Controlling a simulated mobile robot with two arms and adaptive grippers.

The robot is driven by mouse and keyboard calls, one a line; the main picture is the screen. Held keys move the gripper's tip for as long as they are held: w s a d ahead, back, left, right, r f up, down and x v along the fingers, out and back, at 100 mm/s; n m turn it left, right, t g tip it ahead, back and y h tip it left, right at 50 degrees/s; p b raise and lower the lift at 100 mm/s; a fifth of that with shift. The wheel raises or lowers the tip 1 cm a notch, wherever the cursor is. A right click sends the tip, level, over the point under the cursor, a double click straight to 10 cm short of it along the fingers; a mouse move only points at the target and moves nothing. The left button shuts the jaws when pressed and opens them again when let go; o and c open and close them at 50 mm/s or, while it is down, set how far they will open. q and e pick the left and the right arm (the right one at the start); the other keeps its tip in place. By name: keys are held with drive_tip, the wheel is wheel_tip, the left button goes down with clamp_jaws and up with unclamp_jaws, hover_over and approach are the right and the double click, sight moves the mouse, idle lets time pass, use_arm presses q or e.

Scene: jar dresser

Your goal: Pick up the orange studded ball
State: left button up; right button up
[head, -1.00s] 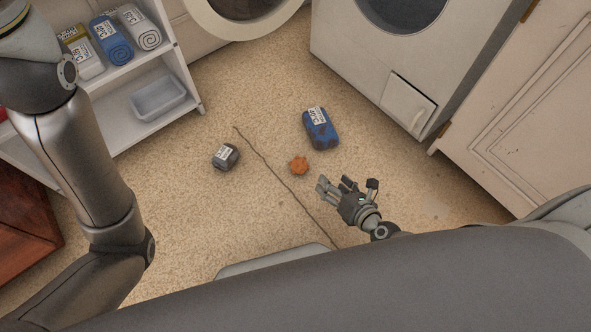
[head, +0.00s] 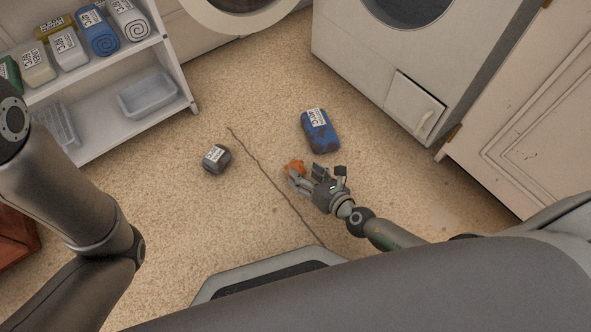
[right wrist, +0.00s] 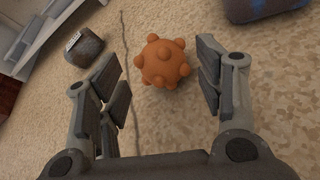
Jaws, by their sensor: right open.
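The orange studded ball (head: 295,167) lies on the speckled floor, just beyond the fingertips of my right gripper (head: 308,178) in the head view. In the right wrist view the ball (right wrist: 163,63) sits between the two open finger sets of the gripper (right wrist: 160,75), nearer the top and apart from both. My right gripper is open and empty. My left arm shows at the left of the head view, but its gripper is out of the picture.
A blue labelled bundle (head: 320,131) lies just beyond the ball. A grey labelled bundle (head: 216,158) lies to the left. A thin dark line (head: 268,180) crosses the floor. A white shelf (head: 120,122) and a white machine (head: 360,70) stand behind.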

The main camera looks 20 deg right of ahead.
sight(301, 171)
drive_tip(key=x, duration=0.3)
drive_tip(key=shift+w+f, duration=0.1)
drive_tip(key=shift+w, duration=0.05)
drive_tip(key=shift+c, duration=0.3)
drive_tip(key=c, duration=0.7)
drive_tip(key=shift+c, duration=0.2)
